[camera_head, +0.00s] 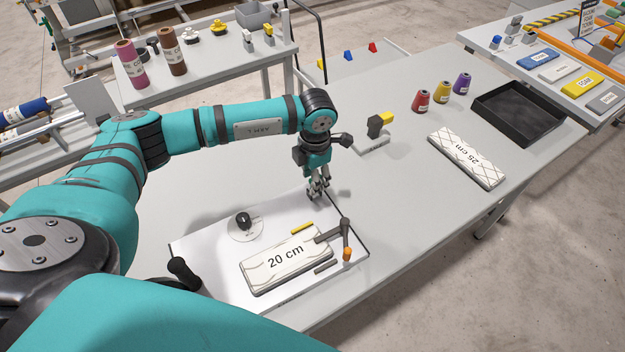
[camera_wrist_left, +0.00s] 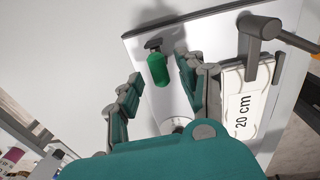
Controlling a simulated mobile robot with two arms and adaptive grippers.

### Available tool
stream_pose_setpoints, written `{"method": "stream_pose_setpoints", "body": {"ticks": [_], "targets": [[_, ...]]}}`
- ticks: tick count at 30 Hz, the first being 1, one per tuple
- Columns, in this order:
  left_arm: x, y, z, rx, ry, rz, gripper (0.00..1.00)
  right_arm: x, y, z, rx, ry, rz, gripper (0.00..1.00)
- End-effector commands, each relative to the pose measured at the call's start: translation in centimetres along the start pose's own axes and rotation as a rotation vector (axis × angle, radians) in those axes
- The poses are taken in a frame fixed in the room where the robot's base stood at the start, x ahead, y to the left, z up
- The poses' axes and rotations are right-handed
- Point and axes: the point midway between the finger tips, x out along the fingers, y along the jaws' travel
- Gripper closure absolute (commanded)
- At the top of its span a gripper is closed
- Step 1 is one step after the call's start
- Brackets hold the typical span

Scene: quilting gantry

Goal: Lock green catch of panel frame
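The panel frame (camera_head: 215,275) is a white board with dark edges on the table. It carries a "20 cm" block (camera_head: 285,262), which also shows in the left wrist view (camera_wrist_left: 243,112). The green catch (camera_wrist_left: 158,69) shows in the left wrist view, with a dark grey piece at its top end. In the head view the catch cannot be made out near my gripper. My left gripper (camera_head: 318,192) is over the board's far edge. In the left wrist view its fingers (camera_wrist_left: 160,85) are apart on either side of the catch, with no contact visible. My right gripper is not in view.
A lever with an orange tip (camera_head: 346,238) stands by the block's right end. A black knob (camera_head: 243,220) and a dark handle (camera_head: 182,268) are at the left. Beyond my gripper stands a grey and yellow device (camera_head: 378,125). A "25 cm" block (camera_head: 466,158) and black tray (camera_head: 518,112) lie farther right.

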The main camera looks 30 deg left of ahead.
Motion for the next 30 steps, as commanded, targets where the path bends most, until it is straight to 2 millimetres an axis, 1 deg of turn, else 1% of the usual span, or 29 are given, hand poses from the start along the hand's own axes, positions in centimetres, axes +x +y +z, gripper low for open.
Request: {"method": "stream_pose_setpoints", "body": {"ticks": [1,6,9,13,16,19,27,29,30], "targets": [[-1.1,0.1,0.1,0.000,-0.005,0.003,0.60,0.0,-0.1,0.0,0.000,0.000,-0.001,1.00],[-4.9,0.1,0.1,0.001,-0.004,0.003,0.60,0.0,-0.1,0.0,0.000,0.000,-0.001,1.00],[-6.9,0.1,0.1,0.001,-0.004,0.002,0.60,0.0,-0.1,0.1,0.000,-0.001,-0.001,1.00],[-8.8,0.0,0.0,0.001,-0.002,0.002,0.60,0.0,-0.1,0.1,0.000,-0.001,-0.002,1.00],[-9.8,0.0,0.0,0.000,0.000,0.000,0.60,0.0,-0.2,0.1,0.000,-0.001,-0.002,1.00],[-10.2,0.0,0.0,0.000,0.001,0.001,0.60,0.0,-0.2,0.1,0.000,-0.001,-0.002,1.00],[-10.3,0.0,0.0,0.000,0.001,0.000,0.60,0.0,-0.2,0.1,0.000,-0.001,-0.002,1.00],[-10.2,0.1,0.0,-0.001,0.001,0.000,0.60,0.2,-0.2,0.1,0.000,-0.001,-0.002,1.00],[-10.1,0.2,0.1,-0.003,0.001,-0.002,0.60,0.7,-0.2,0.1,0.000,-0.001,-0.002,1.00]]}}
